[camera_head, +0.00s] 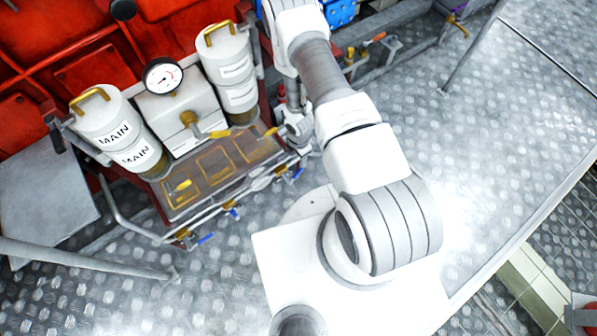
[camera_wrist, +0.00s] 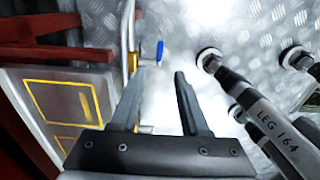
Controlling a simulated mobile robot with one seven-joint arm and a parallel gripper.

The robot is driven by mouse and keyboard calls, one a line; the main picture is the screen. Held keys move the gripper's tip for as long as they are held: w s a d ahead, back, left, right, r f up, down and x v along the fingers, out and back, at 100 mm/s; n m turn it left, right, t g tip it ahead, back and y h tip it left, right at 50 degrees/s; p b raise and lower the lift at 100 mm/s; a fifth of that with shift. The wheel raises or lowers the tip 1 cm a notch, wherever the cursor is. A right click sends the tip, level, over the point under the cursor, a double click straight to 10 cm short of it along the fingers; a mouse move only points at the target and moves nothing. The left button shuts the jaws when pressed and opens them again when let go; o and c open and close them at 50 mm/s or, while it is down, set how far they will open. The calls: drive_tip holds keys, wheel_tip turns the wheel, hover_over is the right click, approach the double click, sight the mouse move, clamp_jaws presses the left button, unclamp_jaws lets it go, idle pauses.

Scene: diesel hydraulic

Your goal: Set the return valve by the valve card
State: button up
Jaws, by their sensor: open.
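My gripper (camera_wrist: 158,74) is open and empty in the wrist view, its two dark fingers apart. A small blue valve handle (camera_wrist: 160,50) shows just beyond the fingertips, apart from them, beside a vertical pipe (camera_wrist: 130,45). In the head view, blue handles (camera_head: 205,239) sit along a pipe at the front of a tray (camera_head: 178,215) with yellow outlines. A brass valve (camera_head: 189,119) with a yellow lever stands between two canisters. I cannot tell which valve is the return valve. No readable valve card shows.
Two white canisters (camera_head: 115,132) (camera_head: 228,68), the left marked MAIN, flank a round gauge (camera_head: 163,77). Dark cylinders marked LEG 164 (camera_wrist: 275,125) lie close right of my gripper. A rail (camera_head: 85,260) crosses the left. Tread-plate floor (camera_head: 500,130) is open at right.

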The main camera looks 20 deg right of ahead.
sight(299, 171)
wheel_tip(299, 171, down, 12)
drive_tip(key=b, duration=0.4)
drive_tip(key=shift+f, duration=0.2)
clamp_jaws()
idle(1.1)
